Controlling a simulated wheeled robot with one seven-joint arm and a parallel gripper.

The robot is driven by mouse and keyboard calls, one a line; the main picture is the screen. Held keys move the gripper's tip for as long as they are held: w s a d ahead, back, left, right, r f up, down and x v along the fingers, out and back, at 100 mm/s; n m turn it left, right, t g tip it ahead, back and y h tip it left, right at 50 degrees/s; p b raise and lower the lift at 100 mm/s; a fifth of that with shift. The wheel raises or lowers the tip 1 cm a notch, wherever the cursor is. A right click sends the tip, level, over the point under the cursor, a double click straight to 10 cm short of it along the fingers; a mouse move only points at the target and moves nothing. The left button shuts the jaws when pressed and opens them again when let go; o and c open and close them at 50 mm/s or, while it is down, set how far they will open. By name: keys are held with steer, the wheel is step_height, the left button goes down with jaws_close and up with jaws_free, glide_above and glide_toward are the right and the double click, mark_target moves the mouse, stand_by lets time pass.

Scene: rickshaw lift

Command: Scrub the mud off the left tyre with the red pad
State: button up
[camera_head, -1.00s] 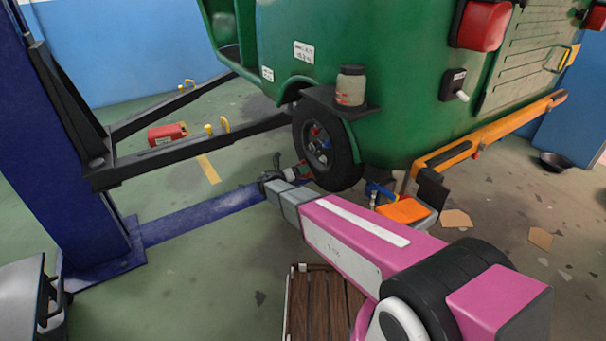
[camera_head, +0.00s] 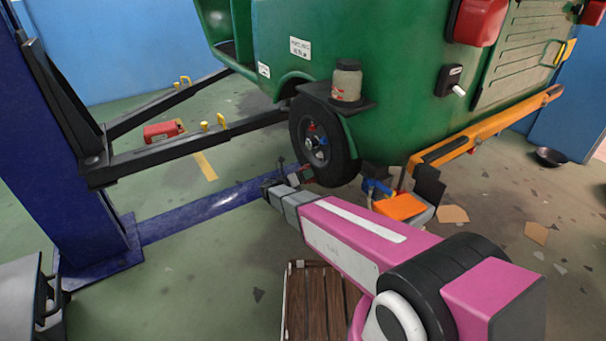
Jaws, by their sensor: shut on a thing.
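The left tyre (camera_head: 340,165) is black and hangs under the green rickshaw (camera_head: 390,120), in the middle of the view. Mud on it is too small or dark to make out. My gripper (camera_head: 285,178) is low, just left of the tyre's lower edge. It is shut on a small dark red thing, seemingly the red pad (camera_head: 306,174), mostly hidden by the fingers. The pad is close to the tyre's lower left side; I cannot tell whether it touches.
A jar (camera_head: 347,82) stands on the fender above the tyre. Lift arms (camera_head: 190,146) run from the blue post (camera_head: 75,150) at the left. An orange-topped box (camera_head: 401,207) sits right of the tyre. A wooden slatted board (camera_head: 318,305) lies in front.

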steer(key=shift+s+d+f, duration=0.25)
steer(key=shift+s+d, duration=0.4)
steer(key=shift+s, duration=0.3)
steer(key=shift+a, duration=0.15)
steer(key=shift+v, duration=2.95)
steer(key=shift+a, duration=0.1)
steer(key=shift+v, duration=1.4)
